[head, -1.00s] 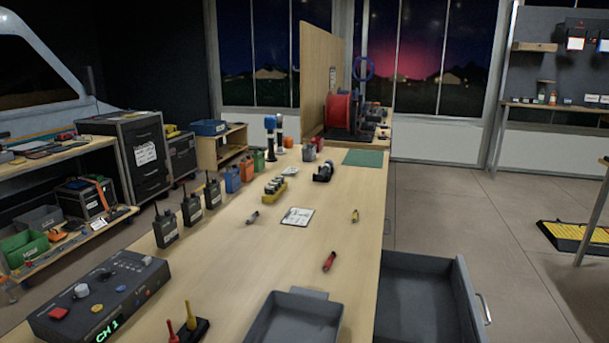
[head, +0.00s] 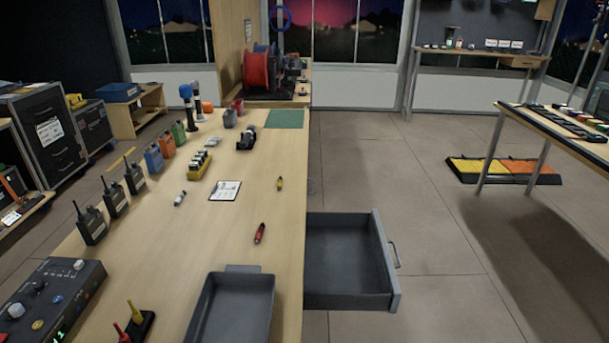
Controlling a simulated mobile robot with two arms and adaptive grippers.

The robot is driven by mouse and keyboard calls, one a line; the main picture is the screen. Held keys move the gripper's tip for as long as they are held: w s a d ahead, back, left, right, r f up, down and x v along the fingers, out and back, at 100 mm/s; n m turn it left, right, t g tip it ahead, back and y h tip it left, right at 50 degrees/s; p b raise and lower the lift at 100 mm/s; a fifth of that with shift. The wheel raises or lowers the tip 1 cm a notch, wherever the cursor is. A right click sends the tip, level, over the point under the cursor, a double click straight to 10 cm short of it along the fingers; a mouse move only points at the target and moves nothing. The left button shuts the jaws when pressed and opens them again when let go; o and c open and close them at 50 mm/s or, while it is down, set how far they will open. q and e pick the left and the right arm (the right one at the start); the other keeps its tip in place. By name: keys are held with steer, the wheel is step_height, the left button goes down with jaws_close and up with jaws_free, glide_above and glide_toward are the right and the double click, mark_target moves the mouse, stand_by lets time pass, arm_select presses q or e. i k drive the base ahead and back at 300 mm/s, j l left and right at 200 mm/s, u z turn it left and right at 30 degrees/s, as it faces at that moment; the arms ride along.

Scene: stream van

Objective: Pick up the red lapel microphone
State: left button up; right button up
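A small red cylindrical object (head: 260,233), which looks like the red lapel microphone, lies on the wooden table (head: 213,236) near its right edge, above the open drawer side. A similar yellow one (head: 280,184) lies farther back, and a grey-white one (head: 180,198) lies to the left. Two upright pieces, one red (head: 121,333) and one yellow (head: 134,312), stand in a dark holder at the front. Neither of my grippers shows in the head view.
An open grey drawer (head: 391,268) juts out from the table's right side. A grey tray (head: 271,292) sits at the front of the table. Radios (head: 92,226) and a control box (head: 75,291) line the left.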

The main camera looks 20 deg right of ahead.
mark_target(258, 237)
steer(key=l, duration=0.7)
steer(key=k+l, duration=0.15)
steer(key=l, duration=1.25)
steer(key=i+j+u, duration=0.25)
steer(key=j, duration=0.15)
steer(key=i+j+u, duration=0.2)
steer(key=j, duration=0.15)
